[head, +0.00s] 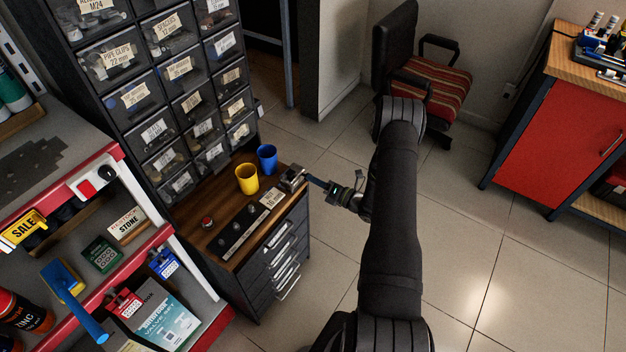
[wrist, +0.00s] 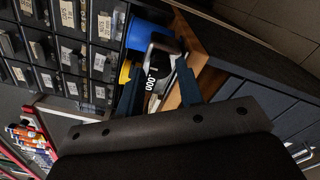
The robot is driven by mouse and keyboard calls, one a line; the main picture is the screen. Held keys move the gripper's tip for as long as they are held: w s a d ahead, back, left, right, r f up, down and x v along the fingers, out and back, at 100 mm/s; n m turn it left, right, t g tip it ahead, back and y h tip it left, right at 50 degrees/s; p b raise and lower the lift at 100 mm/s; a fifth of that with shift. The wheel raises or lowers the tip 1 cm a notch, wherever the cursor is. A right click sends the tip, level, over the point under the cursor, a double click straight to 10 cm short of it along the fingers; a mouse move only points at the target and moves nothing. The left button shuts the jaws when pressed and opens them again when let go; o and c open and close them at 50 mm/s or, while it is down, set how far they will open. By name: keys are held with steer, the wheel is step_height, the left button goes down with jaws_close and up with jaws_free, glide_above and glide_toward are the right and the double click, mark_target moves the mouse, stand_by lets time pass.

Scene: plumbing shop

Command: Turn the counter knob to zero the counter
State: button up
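The counter (head: 291,178) is a small grey metal device at the right edge of the wooden cabinet top in the head view. In the wrist view the counter (wrist: 153,76) shows white digits on black, turned sideways, that look like 000. My gripper (head: 308,179) reaches it from the right in the head view. In the wrist view the two blue fingers of my gripper (wrist: 158,72) stand apart, one on each side of the counter. I cannot tell whether they touch it. The counter's knob is not clearly visible in either view.
A blue cup (head: 267,157) and a yellow cup (head: 246,179) stand close behind the counter. A black panel with knobs (head: 243,230) and a red button (head: 207,222) are on the cabinet top (head: 190,212). Labelled drawers (head: 180,100) rise behind.

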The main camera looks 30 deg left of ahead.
steer(key=shift+a, duration=0.75)
steer(key=c, duration=0.7)
steer(key=shift+m, duration=8.8)
